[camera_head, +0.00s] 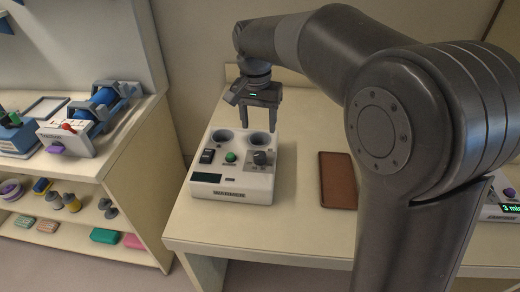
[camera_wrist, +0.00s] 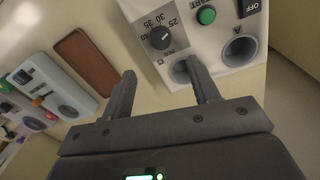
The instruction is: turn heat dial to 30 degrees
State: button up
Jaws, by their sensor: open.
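The heat dial (camera_head: 260,157) is a dark round knob on the right of a white warmer's (camera_head: 226,194) top. In the wrist view the dial (camera_wrist: 160,38) is ringed by the numbers 25, 30, 35 and 40; its pointer is too small to read surely. My gripper (camera_head: 258,130) is open and empty, fingers pointing down above the warmer near the dial and the right well. In the wrist view the fingers (camera_wrist: 158,74) are spread, apart from the dial, with one fingertip overlapping a well in the picture.
The warmer also has two round wells, a green button (camera_head: 231,156) and a black switch (camera_head: 207,156) marked OFF in the wrist view. A brown tray (camera_head: 338,180) lies to its right on the table. Shelves with several items stand at left. My arm hides the table's right part.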

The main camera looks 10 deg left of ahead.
aim_at(260, 155)
notch_tip(260, 155, down, 11)
jog(key=shift+d+r, duration=0.1)
jog(key=shift+d, duration=0.05)
dwell(0.4)
jog(key=shift+c, duration=0.5)
jog(key=c, duration=0.9)
jog(key=shift+o, duration=0.2)
jog(key=shift+n, duration=0.3)
jog(key=n, duration=0.3)
jog(key=shift+n, duration=2.5)
